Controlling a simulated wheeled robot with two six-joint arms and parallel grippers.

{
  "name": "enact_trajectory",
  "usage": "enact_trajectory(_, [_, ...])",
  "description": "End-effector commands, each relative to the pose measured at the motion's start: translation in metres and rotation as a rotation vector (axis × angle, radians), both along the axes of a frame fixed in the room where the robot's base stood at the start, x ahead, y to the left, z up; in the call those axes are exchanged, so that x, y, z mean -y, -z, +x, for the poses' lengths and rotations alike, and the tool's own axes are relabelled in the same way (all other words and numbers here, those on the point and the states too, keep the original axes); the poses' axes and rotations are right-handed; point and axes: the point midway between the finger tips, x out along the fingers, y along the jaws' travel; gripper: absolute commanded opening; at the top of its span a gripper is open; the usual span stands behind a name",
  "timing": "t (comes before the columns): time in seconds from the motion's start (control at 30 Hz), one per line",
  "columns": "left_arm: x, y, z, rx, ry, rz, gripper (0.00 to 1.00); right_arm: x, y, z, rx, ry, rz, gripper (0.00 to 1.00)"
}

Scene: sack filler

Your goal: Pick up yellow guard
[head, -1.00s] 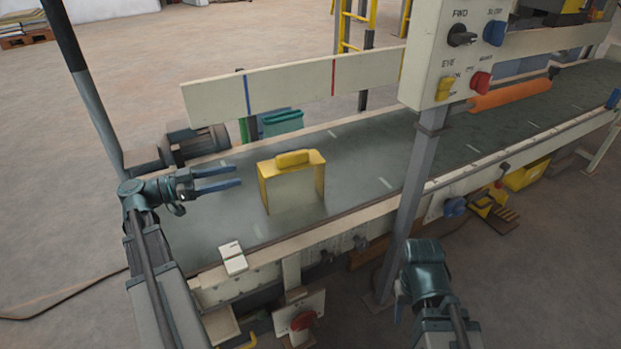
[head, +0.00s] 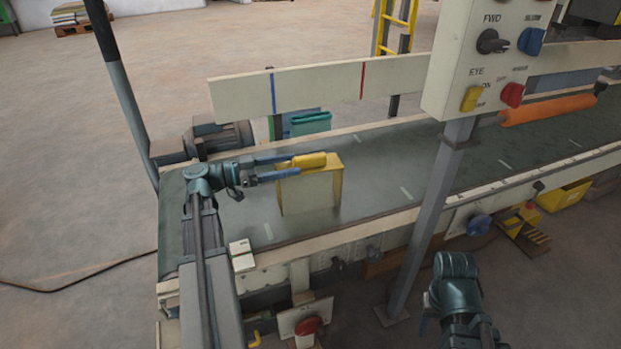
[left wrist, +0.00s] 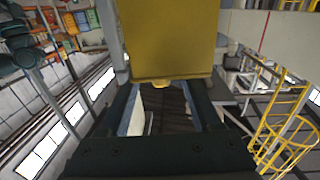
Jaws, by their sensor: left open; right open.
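The yellow guard (head: 333,163) stands upright on the conveyor belt, with a yellow top, a raised yellow grip block (head: 309,160) and a pale front panel. My left gripper (head: 300,163) is open at the guard's upper left, with its two fingers reaching along either side of the grip block. In the left wrist view the guard's yellow surface (left wrist: 168,40) fills the upper middle, just beyond the fingers. Whether a finger touches it cannot be told. My right arm (head: 456,280) shows at the lower right, away from the belt; its fingertips are not clearly seen.
The conveyor belt (head: 385,180) runs from left to upper right. A cream rail (head: 320,85) with blue and red marks stands behind it. A control box (head: 490,60) on a grey post (head: 430,215) stands right of the guard. The belt between guard and post is clear.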

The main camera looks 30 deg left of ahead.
Motion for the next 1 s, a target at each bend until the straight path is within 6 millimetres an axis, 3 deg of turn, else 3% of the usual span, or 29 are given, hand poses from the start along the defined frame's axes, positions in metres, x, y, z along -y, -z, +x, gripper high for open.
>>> enact_trajectory(0.43, [0.013, -0.002, 0.013, 0.0, 0.001, 0.0, 0.65, 0.0, -0.002, 0.0, 0.0, 0.0, 0.0, 0.5])
enact_trajectory(0.8, [0.044, -0.006, 0.045, 0.0, 0.001, 0.0, 0.65, 0.0, -0.006, 0.0, 0.0, -0.002, 0.0, 0.5])
enact_trajectory(1.0, [0.044, -0.006, 0.046, 0.0, -0.001, 0.0, 0.65, 0.0, -0.006, 0.0, 0.0, -0.002, 0.0, 0.5])
